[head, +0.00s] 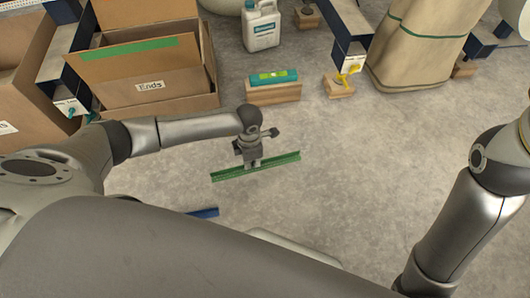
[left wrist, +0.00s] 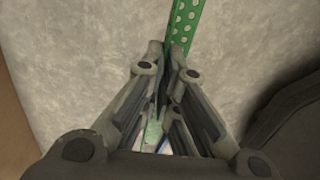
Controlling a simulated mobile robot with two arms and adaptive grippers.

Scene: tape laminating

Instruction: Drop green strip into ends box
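The green strip (head: 282,160) is long and narrow and hangs above the concrete floor. My left gripper (head: 254,162) is shut on it near its middle. In the left wrist view the strip (left wrist: 185,22) shows a row of holes and runs up from between the fingers (left wrist: 168,55), which hide part of it. The cardboard ends box (head: 160,109), labelled "Ends", stands to the left of and beyond the gripper, with its flaps up. Another green strip (head: 129,48) lies along its raised flap. My right gripper is out of view; only part of that arm shows.
A wooden block with a teal and green pack (head: 273,77) stands right of the box. Behind it is a white jug (head: 261,26). A tan sack (head: 418,45) stands at the back right. A blue piece (head: 204,212) lies near my body. The middle floor is clear.

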